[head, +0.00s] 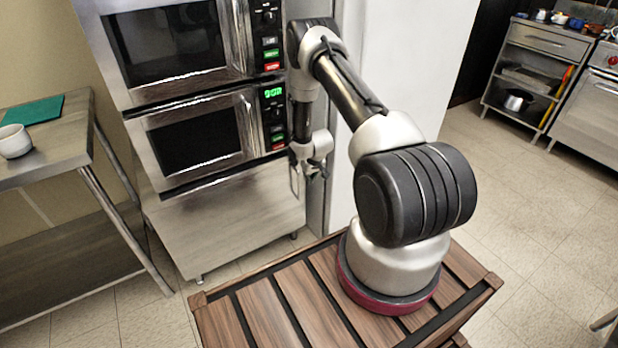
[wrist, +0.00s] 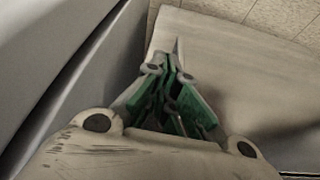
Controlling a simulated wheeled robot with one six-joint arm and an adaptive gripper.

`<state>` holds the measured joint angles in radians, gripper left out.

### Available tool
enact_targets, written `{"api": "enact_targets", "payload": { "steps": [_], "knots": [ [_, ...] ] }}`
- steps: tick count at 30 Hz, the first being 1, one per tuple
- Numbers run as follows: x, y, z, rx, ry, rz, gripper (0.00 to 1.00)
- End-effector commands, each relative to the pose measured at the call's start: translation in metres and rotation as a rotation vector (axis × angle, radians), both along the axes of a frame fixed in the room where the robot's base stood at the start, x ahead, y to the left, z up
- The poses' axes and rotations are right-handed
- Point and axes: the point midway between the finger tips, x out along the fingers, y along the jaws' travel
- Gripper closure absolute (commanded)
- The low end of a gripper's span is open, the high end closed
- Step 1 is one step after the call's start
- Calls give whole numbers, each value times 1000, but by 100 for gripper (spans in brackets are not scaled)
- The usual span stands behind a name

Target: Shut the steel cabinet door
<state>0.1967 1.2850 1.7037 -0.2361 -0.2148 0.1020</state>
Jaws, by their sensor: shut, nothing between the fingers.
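A tall, pale grey panel (head: 420,60) stands just right of the stacked ovens and looks like the steel cabinet or its door. My arm hides part of it, and I cannot tell how far the door stands open. My gripper (head: 306,184) points down in front of the ovens' right edge, close to the panel's left side. In the wrist view, my gripper (wrist: 176,62) has its green-padded fingers together with nothing between them. A grey upright surface with a dark gap (wrist: 70,75) runs along the left there. Contact with it is not clear.
Two stacked ovens (head: 190,100) stand on a steel base (head: 225,220). A steel shelf unit (head: 535,70) is far right.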

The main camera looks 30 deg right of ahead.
Motion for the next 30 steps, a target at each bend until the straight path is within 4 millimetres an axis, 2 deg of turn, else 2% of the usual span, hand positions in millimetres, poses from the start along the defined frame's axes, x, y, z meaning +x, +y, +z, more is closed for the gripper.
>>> {"api": "enact_targets", "payload": {
  "steps": [16,21,26,29,30],
  "knots": [
    [-35,-1,81,0,5,0,100],
    [-40,-1,90,1,7,-1,100],
    [-42,-1,91,0,12,2,100],
    [-54,-2,86,-4,66,4,100],
    [-64,-2,83,-4,105,2,100]
  ]
}}
